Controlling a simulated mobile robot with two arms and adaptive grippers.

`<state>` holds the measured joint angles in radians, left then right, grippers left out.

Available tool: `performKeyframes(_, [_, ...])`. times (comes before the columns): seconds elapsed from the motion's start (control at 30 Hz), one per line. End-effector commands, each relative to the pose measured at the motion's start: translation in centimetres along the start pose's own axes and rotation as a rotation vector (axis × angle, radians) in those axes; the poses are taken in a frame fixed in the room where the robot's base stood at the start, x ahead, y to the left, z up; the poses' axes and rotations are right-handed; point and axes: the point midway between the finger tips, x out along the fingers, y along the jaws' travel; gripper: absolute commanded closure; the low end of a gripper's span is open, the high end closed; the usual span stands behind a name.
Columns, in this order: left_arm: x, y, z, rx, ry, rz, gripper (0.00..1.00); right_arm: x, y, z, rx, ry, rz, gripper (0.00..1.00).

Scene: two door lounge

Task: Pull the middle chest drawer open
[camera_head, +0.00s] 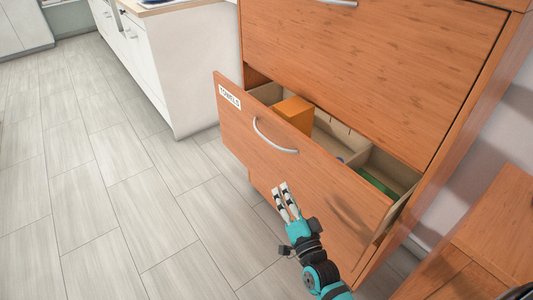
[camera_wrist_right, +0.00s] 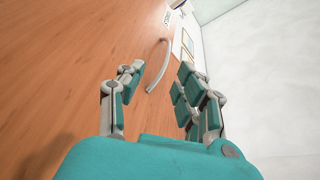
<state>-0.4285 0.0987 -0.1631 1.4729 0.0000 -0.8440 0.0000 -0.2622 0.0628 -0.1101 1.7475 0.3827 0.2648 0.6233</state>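The wooden chest (camera_head: 380,60) has one drawer (camera_head: 320,190) standing partly open, with a label reading TOWELS and a curved metal handle (camera_head: 272,138). A closed drawer front is above it; I cannot tell for sure how many drawers are below. My right gripper (camera_head: 280,187) is in front of the open drawer's face, below the handle and apart from it in the picture. In the right wrist view its fingers (camera_wrist_right: 158,75) are spread and empty, with the handle (camera_wrist_right: 160,66) showing beyond, between them. My left gripper is not in view.
An orange box (camera_head: 294,113) and a green item (camera_head: 378,184) lie inside the open drawer's compartments. A white cabinet (camera_head: 185,65) stands to the left. A low wooden piece of furniture (camera_head: 490,235) is at the right. The tiled floor at left is clear.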

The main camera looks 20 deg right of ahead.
Motion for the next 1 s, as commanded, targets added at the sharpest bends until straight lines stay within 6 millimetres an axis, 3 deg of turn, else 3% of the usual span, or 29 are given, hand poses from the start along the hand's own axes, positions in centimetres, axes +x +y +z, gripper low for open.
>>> performKeyframes(0.1, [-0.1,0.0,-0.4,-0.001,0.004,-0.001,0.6,0.7,-1.3,-1.3,0.039,0.041,-0.041,0.65])
performKeyframes(0.27, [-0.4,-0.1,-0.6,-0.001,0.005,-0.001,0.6,2.7,-1.7,-1.6,0.043,0.046,-0.046,0.65])
performKeyframes(0.8, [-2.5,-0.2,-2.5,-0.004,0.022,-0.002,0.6,14.1,-2.1,-1.9,0.039,0.043,-0.043,0.65])
performKeyframes(1.0, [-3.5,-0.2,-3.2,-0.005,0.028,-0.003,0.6,16.8,-2.1,-2.0,0.039,0.041,-0.042,0.65])
